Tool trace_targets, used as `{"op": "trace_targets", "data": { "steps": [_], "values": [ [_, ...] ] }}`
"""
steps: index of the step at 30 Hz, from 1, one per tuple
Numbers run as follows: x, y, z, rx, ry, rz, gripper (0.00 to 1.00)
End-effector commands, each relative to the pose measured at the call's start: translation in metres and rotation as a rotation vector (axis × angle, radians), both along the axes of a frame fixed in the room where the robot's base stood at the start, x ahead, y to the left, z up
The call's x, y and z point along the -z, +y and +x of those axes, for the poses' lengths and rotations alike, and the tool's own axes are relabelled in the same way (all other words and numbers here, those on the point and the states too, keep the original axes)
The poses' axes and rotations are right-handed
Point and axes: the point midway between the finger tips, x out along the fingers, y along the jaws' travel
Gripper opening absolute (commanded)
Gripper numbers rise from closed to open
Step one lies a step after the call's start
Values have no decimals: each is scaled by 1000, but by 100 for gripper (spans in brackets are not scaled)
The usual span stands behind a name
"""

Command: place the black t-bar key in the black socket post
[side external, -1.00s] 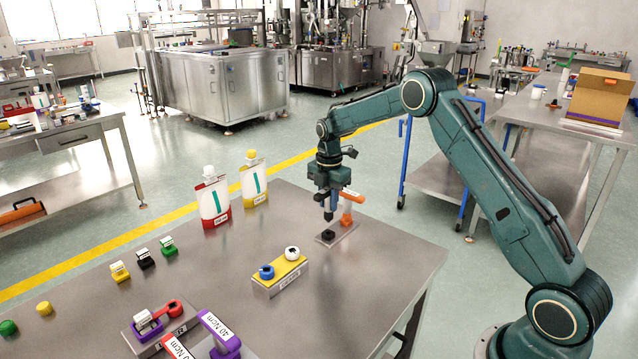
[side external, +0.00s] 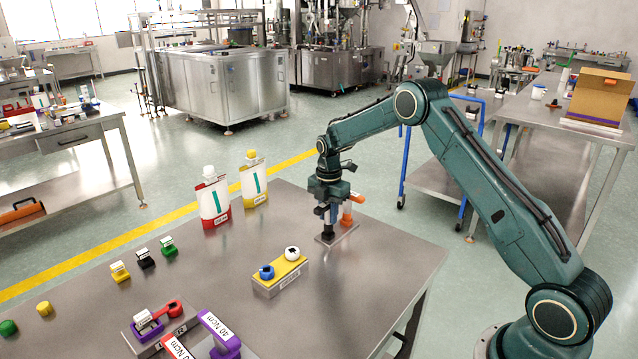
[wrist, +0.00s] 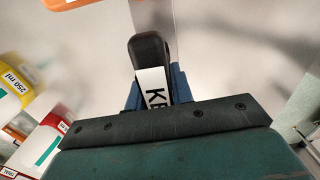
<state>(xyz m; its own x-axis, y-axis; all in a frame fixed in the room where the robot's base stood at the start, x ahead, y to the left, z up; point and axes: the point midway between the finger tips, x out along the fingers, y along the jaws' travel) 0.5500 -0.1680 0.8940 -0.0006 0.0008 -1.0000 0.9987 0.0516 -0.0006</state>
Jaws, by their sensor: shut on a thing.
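The black t-bar key (wrist: 150,47), with a white label, is between the blue fingers of my gripper (wrist: 155,90) in the wrist view. In the side view my gripper (side external: 327,212) is shut on it and points straight down. The black socket post (side external: 328,236) is directly below, on the front end of a small metal plate (side external: 347,233). The key's lower end meets the post in the picture. How deep it sits in the post I cannot tell, as the gripper hides most of the key.
An orange t-bar key (side external: 347,218) stands upright on the plate's rear end, close behind my gripper. A yellow-topped block (side external: 281,275) with a blue ring and a white ring lies to the left. Two pouches (side external: 212,200) stand further back. The table's right side is clear.

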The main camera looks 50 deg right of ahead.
Motion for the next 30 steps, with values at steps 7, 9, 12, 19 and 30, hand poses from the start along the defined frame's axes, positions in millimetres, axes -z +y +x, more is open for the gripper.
{"op": "trace_targets", "data": {
  "steps": [7, 9, 12, 19, 30],
  "values": [
    [-1, 0, 0, 0, -1, 0, 0],
    [-1, 0, 0, 0, -1, 0, 0],
    [0, 0, 0, 0, -1, 0, 0],
    [2, 0, 0, 0, -1, 0, 0],
    [7, 0, 0, 0, -2, -1, 0]
  ]
}}
